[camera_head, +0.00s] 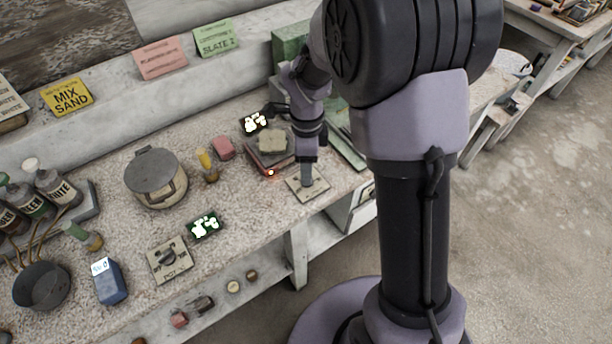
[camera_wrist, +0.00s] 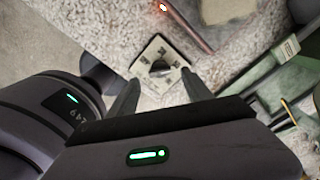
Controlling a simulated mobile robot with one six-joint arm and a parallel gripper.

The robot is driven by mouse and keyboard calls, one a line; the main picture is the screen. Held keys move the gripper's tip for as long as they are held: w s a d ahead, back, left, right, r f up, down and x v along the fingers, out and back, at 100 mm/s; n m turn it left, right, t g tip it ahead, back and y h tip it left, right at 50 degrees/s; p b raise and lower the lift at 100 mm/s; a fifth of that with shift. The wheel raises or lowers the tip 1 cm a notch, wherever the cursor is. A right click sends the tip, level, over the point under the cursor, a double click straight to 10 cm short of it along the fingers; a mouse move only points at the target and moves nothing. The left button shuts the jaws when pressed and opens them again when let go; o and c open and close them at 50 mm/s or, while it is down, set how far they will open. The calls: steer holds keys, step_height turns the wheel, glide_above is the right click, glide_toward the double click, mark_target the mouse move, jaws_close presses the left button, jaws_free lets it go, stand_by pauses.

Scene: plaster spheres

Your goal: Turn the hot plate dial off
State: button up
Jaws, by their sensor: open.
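A square pale plate with a dark dial (camera_wrist: 162,68) sits on the bench below my gripper in the wrist view. The dial's plate (camera_head: 320,187) also shows in the head view, with the dial mostly hidden behind my gripper. My gripper (camera_wrist: 160,80) is open, its fingertips to either side of the dial with nothing between them. In the head view my gripper (camera_head: 306,182) points down over this plate. Contact with the dial cannot be told. The hot plate (camera_head: 256,163) stands just left of it, with a lit red light (camera_head: 271,172) and a pale block on top.
Another dial plate (camera_head: 170,260) lies further left, labelled with a word like "POT". A green tray-like object (camera_wrist: 265,75) is right of the dial in the wrist view.

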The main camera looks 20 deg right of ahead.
step_height(320, 180, down, 4)
steer(key=shift+r+b, duration=0.2)
steer(key=shift+b, duration=0.2)
jaws_close()
